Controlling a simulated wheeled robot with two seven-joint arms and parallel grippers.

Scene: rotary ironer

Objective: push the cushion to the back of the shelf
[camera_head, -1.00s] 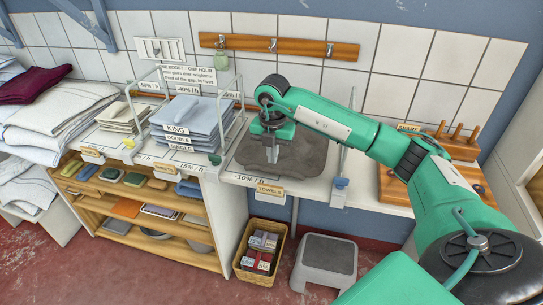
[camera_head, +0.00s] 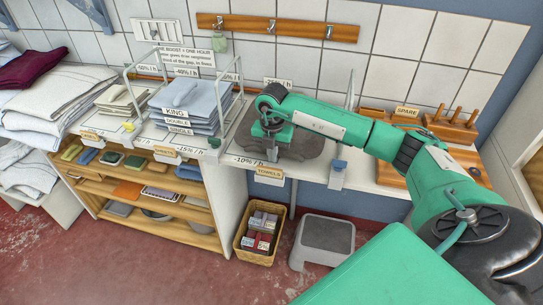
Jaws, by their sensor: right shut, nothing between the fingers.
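The cushion (camera_head: 306,146) is a dark grey, flat, lumpy pad. It lies on the white shelf (camera_head: 310,170), in the bay above the TOWELS label. My right gripper (camera_head: 271,137) is shut and empty, pointing down at the left part of the cushion. Its hand and fingers hide that part. I cannot tell whether the fingertips touch the cushion or hover just above it. My left gripper is not in view.
Wire dividers (camera_head: 238,95) flank the bay, with a stack of blue-grey sheets (camera_head: 198,103) left of it. A wooden peg board (camera_head: 452,130) stands right. Below are a basket (camera_head: 259,236) and a grey step stool (camera_head: 325,240). A tiled wall closes the back.

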